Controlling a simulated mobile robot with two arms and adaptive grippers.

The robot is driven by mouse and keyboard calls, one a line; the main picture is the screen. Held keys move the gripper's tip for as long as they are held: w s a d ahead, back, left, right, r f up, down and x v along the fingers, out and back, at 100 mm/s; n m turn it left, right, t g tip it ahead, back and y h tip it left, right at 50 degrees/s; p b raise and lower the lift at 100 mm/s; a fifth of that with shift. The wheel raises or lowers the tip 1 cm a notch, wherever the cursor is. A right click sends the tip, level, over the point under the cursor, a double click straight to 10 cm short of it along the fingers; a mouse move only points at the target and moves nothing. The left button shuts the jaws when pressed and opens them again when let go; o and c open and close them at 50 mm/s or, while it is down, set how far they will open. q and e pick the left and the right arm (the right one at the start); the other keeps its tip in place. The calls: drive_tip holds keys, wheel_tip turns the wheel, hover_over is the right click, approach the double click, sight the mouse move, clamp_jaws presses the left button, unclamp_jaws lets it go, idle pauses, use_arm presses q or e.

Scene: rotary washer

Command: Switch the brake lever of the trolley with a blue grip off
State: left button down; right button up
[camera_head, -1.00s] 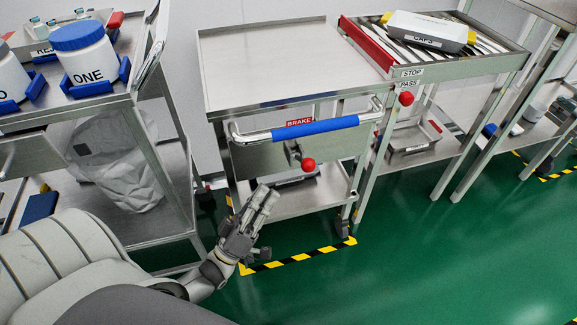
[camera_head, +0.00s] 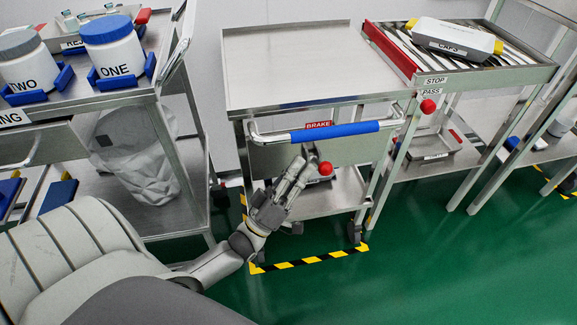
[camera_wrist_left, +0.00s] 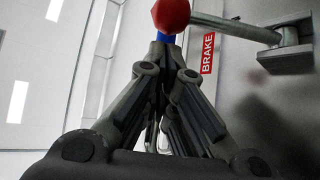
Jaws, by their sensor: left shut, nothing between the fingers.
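The trolley (camera_head: 285,68) has a bare steel top and a handle with a blue grip (camera_head: 336,130). A red BRAKE label (camera_head: 318,125) is on its front, also in the wrist view (camera_wrist_left: 208,53). Below it, the brake lever's red ball (camera_head: 326,168) points down and right; its pivot is mostly hidden behind my gripper. My left gripper (camera_head: 302,160) is shut and empty, just left of the ball and below the grip. In the left wrist view, the red ball (camera_wrist_left: 171,14) is beyond the fingertips (camera_wrist_left: 166,48), with the lever rod (camera_wrist_left: 236,28) running right to its bracket (camera_wrist_left: 288,43). Contact is unclear.
A roller rack (camera_head: 455,75) with a STOP/PASS label and another red knob (camera_head: 428,106) stands close on the right. Yellow-black tape (camera_head: 310,260) marks the green floor, which is clear in front.

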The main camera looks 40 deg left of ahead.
use_arm(q)
drive_tip(key=shift+x, duration=1.15)
drive_tip(key=shift+f, duration=0.15)
drive_tip(key=shift+s+d+f+m+h+b, duration=0.1)
drive_tip(key=shift+m+h+b, duration=0.3)
drive_tip(key=shift+h, duration=0.1)
